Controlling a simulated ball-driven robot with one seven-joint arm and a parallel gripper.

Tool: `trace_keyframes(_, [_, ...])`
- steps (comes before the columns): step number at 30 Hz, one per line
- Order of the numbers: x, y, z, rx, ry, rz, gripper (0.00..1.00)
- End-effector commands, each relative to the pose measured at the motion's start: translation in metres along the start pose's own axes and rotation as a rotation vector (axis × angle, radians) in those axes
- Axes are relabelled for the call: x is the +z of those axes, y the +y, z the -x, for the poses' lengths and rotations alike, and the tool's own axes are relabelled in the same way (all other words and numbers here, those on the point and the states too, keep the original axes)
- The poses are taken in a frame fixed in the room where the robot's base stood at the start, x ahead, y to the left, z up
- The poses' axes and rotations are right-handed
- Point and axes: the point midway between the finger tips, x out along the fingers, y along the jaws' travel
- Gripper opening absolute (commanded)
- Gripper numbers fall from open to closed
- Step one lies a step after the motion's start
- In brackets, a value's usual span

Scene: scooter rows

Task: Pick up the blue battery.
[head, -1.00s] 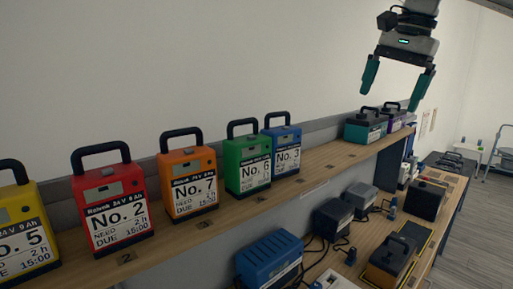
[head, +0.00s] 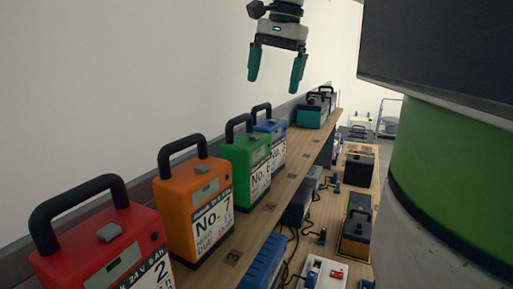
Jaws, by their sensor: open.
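The blue battery (head: 272,137) stands upright on the wooden shelf, with a black handle on top and a white No. 3 label, partly hidden by the green battery (head: 243,160) in front of it. My gripper (head: 273,84) hangs at the top of the head view with its two teal fingers apart. It is empty and appears above the blue battery in the picture, clear of it.
Orange (head: 188,203) and red (head: 95,250) batteries stand nearer on the shelf (head: 262,218). A teal battery (head: 309,115) and a purple one stand farther back. Chargers and a blue box (head: 262,264) sit on the lower bench. My own body covers the right side.

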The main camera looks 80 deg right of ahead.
Motion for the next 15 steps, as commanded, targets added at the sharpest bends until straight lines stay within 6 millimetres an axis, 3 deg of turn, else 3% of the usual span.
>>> trace_keyframes(6, [0.0,0.001,-0.033,0.002,0.0,-0.001,0.97])
trace_keyframes(15, [0.0,0.004,-0.057,0.002,0.0,-0.001,0.97])
